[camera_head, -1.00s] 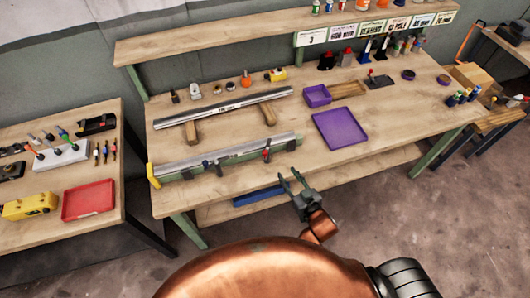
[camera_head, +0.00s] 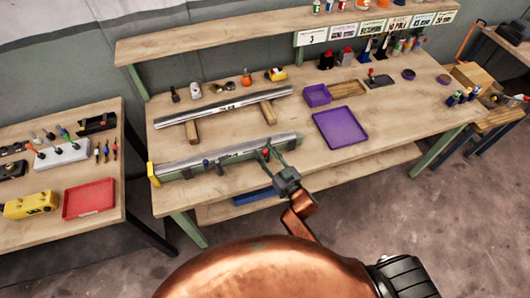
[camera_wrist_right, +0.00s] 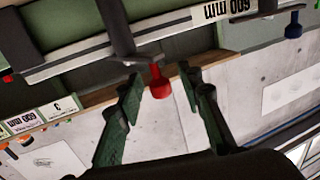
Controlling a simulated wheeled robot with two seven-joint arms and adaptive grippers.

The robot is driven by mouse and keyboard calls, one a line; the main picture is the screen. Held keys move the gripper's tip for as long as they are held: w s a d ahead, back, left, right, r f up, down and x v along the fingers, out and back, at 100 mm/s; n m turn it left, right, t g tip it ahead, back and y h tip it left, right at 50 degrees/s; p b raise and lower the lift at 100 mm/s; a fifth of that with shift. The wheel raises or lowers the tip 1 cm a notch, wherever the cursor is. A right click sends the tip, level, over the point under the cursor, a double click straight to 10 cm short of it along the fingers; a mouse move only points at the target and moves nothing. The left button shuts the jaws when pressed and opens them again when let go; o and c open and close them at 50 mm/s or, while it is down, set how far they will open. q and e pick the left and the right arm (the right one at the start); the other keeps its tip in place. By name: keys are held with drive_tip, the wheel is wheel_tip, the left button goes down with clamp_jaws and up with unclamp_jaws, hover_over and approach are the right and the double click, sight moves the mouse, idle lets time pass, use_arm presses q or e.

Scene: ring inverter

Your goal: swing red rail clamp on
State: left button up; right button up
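The red rail clamp shows in the right wrist view as a dark arm with a red knob (camera_wrist_right: 159,82), on the rail marked 600 mm (camera_wrist_right: 160,27). In the head view the clamp (camera_head: 266,153) is at the right part of the front rail (camera_head: 235,152), partly hidden by my gripper. My right gripper (camera_head: 268,152) is open at the table's front edge. In the right wrist view its two fingers (camera_wrist_right: 158,80) stand on either side of the red knob, with gaps showing. My left gripper is not in view.
A clamp with a blue knob (camera_wrist_right: 293,25) is farther along the same rail. A second metal rail (camera_head: 225,107) lies behind on wooden blocks. A purple tray (camera_head: 340,128) lies to the right.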

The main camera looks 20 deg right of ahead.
clamp_jaws()
idle(0.4)
drive_tip(key=shift+d+r+n+g+y+p, duration=0.1)
drive_tip(key=shift+d+n+g+y+p, duration=0.2)
drive_tip(key=shift+n+y+p, duration=0.5)
drive_tip(key=shift+s+d+n+g+y+p, duration=0.2)
drive_tip(key=shift+n+g+y+p, duration=0.25)
drive_tip(key=shift+y, duration=0.55)
drive_tip(key=shift+d+n+g+y+b, duration=0.25)
drive_tip(key=shift+d+n+g+y, duration=0.1)
drive_tip(key=shift+n+g+y, duration=0.65)
drive_tip(key=shift+d+n+g+y+b, duration=0.25)
drive_tip(key=shift+n+g+y, duration=0.5)
drive_tip(key=shift+y, duration=0.45)
